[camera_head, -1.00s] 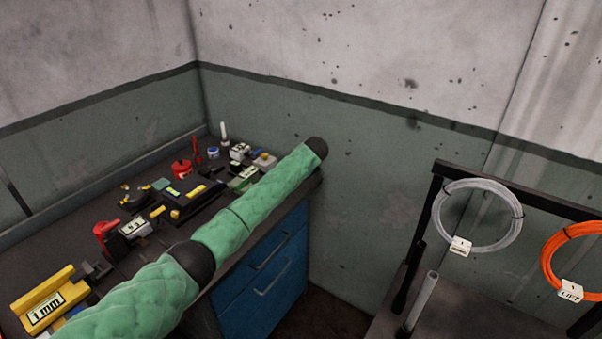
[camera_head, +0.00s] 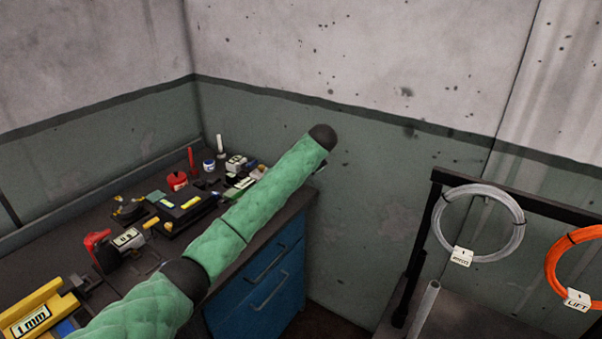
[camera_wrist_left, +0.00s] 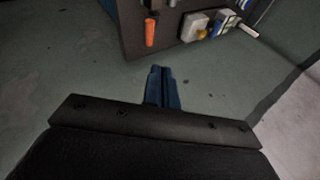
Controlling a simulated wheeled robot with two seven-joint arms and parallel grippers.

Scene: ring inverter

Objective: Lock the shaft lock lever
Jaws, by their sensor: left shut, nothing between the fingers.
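I cannot make out a shaft lock lever in either view. My left arm crosses the head view in green padding, and its gripper is hidden from the head camera. In the left wrist view my left gripper (camera_wrist_left: 160,72) shows dark blue fingers pressed together with nothing between them. It appears in front of a bare green-grey wall, apart from the bench items at the top of that view. My right gripper is in neither view.
A dark workbench (camera_head: 45,262) with blue drawers (camera_head: 268,290) holds a yellow "1 mm" block (camera_head: 35,310), a red-handled tool (camera_head: 97,240) and a red can (camera_head: 177,180). At right, a black rack (camera_head: 548,205) carries a grey coil (camera_head: 521,225) and an orange coil (camera_head: 553,262).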

